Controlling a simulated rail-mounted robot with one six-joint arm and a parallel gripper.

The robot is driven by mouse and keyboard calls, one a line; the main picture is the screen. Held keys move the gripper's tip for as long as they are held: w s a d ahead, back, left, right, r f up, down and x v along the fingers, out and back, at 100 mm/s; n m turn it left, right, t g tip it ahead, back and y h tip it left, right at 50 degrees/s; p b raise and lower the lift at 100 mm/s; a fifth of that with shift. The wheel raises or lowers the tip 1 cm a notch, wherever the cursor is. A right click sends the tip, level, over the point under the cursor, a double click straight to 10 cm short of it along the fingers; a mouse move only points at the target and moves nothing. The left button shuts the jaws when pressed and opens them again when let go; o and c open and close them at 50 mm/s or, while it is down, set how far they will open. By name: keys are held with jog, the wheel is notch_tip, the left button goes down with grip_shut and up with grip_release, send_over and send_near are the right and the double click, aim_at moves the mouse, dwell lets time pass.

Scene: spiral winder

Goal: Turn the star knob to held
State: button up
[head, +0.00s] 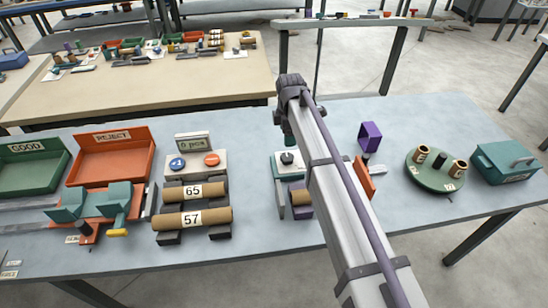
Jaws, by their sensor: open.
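A small dark knob (287,158) sits on the pale top of a teal-sided unit (279,170) near the middle of the table, just left of my arm. It looks like the star knob, but its lobes and setting are too small to read. A brown roll (301,198) lies in the front of this unit, partly covered by my arm. My arm crosses the view from the lower right up to a joint above the unit. A short dark part of it hangs down behind, above the knob. My gripper's fingers cannot be made out; the arm hides that spot.
Left are a stand with rolls marked 65 (190,191) and 57 (193,219), a counter display (193,142), an orange REJECT tray (111,158) and a green GOOD tray (32,168). Right are a purple frame (370,136), a green turntable (432,181) and a teal box (506,163).

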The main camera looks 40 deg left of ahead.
aim_at(287, 157)
notch_tip(287, 157, down, 11)
jog(key=b, duration=1.1)
jog(key=shift+w, duration=0.1)
jog(key=shift+r, duration=0.1)
jog(key=c, duration=0.9)
